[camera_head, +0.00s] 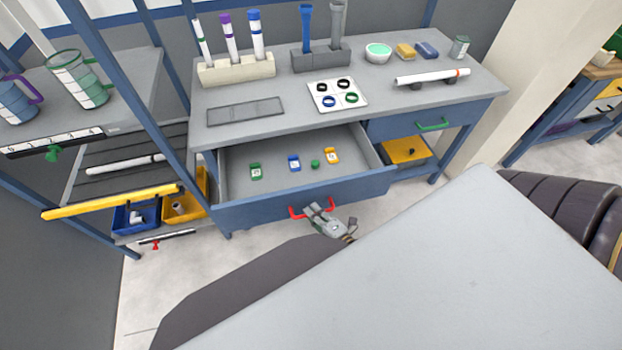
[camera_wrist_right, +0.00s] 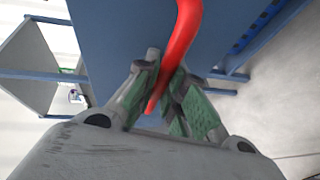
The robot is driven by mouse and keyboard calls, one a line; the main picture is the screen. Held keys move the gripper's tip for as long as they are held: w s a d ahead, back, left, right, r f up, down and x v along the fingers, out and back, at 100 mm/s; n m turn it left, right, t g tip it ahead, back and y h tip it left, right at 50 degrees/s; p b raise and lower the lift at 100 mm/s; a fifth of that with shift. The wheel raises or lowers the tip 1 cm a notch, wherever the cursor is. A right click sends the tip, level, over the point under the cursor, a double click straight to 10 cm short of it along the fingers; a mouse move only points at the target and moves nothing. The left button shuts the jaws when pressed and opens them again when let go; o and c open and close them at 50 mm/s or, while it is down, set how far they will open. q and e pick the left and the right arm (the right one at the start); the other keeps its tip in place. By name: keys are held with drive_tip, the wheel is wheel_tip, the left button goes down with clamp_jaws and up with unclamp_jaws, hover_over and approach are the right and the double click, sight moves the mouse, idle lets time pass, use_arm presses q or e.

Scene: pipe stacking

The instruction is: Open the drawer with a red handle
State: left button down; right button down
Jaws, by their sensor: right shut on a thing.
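The drawer (camera_head: 300,205) with the red handle (camera_head: 297,214) is pulled out from the blue and grey workbench in the head view. Several small green, blue and yellow items lie inside it. My right gripper (camera_head: 318,209) is at the drawer's front, with its fingers around the handle. In the right wrist view the red handle (camera_wrist_right: 186,40) runs down between the two fingers of my right gripper (camera_wrist_right: 160,95), which is shut on it. My left gripper is not in view.
The bench top (camera_head: 290,118) holds tube racks, a white ring tray (camera_head: 337,108), a bowl and a white pipe. A second drawer with a green handle (camera_head: 433,125) is shut at the right. A shelf rack with a yellow bar (camera_head: 110,203) stands at the left.

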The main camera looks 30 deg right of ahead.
drive_tip(key=shift+s+a, duration=0.15)
drive_tip(key=shift+s, duration=0.35)
drive_tip(key=c, duration=1.5)
unclamp_jaws()
drive_tip(key=shift+v, duration=6)
drive_tip(key=shift+s+f, duration=0.1)
drive_tip(key=shift+s, duration=0.05)
